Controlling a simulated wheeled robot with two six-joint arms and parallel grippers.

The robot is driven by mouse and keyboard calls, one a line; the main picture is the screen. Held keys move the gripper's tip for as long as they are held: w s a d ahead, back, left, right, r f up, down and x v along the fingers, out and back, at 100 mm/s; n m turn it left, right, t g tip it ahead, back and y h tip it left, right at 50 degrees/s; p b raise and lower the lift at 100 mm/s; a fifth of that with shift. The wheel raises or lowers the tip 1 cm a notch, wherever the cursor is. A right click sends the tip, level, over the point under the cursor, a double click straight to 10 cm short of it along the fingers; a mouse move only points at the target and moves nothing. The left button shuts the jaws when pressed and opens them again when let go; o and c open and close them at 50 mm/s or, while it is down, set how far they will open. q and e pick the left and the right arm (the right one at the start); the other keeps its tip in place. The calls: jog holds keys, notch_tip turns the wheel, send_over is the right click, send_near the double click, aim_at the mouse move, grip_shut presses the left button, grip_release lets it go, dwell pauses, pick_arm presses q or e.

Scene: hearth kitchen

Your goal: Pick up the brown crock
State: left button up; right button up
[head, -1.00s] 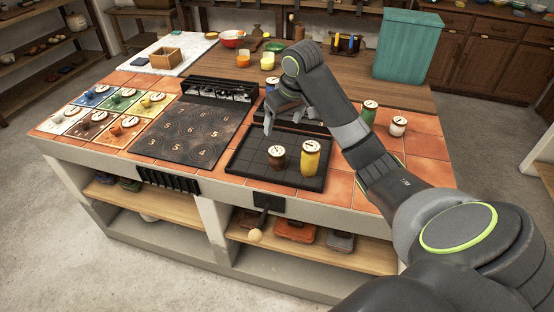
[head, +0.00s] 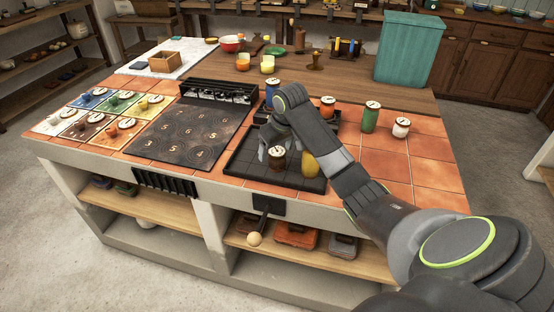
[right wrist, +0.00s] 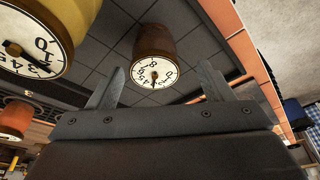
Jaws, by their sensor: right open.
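The brown crock (head: 278,160) has a white dial-like lid and stands on the dark tiled tray (head: 243,160). In the right wrist view the brown crock (right wrist: 153,42) appears just beyond and between my fingertips, with its dial facing the camera. My right gripper (head: 271,146) is open over the tray beside the crock, and its two fingers show in the wrist view (right wrist: 163,78) with nothing clasped. My left gripper is not in view.
A yellow crock (head: 309,164) stands close to the right of the brown one, partly behind my arm. It is large at the wrist view's left (right wrist: 40,25). Orange (head: 328,106), green (head: 370,117) and white (head: 401,127) crocks stand behind. The dark numbered board (head: 185,132) lies left.

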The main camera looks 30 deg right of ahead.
aim_at(277, 151)
jog(key=x, duration=0.4)
jog(key=shift+d+f, duration=0.2)
jog(key=shift+d, duration=0.05)
jog(key=shift+s, duration=0.1)
jog(key=shift+c, duration=0.4)
jog(key=c, duration=1.1)
